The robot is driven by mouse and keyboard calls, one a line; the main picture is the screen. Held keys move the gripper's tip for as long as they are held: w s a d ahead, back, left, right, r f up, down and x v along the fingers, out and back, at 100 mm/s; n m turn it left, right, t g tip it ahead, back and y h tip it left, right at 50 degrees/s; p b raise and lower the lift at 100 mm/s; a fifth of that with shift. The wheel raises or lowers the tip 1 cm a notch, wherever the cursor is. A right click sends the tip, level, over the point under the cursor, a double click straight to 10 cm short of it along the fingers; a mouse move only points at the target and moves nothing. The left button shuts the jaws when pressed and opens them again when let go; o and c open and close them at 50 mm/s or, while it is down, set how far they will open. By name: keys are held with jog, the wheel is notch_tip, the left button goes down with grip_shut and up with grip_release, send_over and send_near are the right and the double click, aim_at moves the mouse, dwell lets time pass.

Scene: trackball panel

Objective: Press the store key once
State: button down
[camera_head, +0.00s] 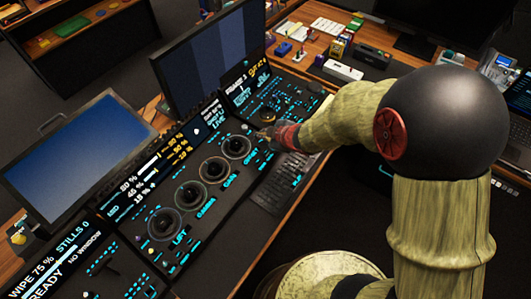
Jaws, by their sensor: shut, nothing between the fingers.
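The trackball control panel (195,180) runs diagonally across the desk, with dark keys marked in glowing blue. Several round trackballs in rings sit along it, and one ringed trackball (236,146) is closest to my gripper. My gripper (262,133) is shut and empty, low over the panel just right of that trackball. Whether it touches a key or hovers above cannot be told. The store key cannot be picked out, as the key lettering is too small to read.
Two monitors stand behind the panel, one at the left (80,150) and one in the middle (212,55). A black keyboard (282,180) lies in front of the panel, below my arm. Small boxes and devices (345,70) crowd the desk at the back right.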

aim_at(264, 153)
jog(key=shift+f+b, duration=3.4)
jog(key=shift+f, duration=0.55)
jog(key=shift+f, duration=0.35)
jog(key=shift+f+b, duration=0.6)
jog(key=shift+b, duration=0.05)
jog(key=shift+r, duration=0.1)
jog(key=shift+r+p, duration=0.9)
jog(key=shift+p, duration=0.05)
notch_tip(264, 153, up, 5)
jog(key=p, duration=0.5)
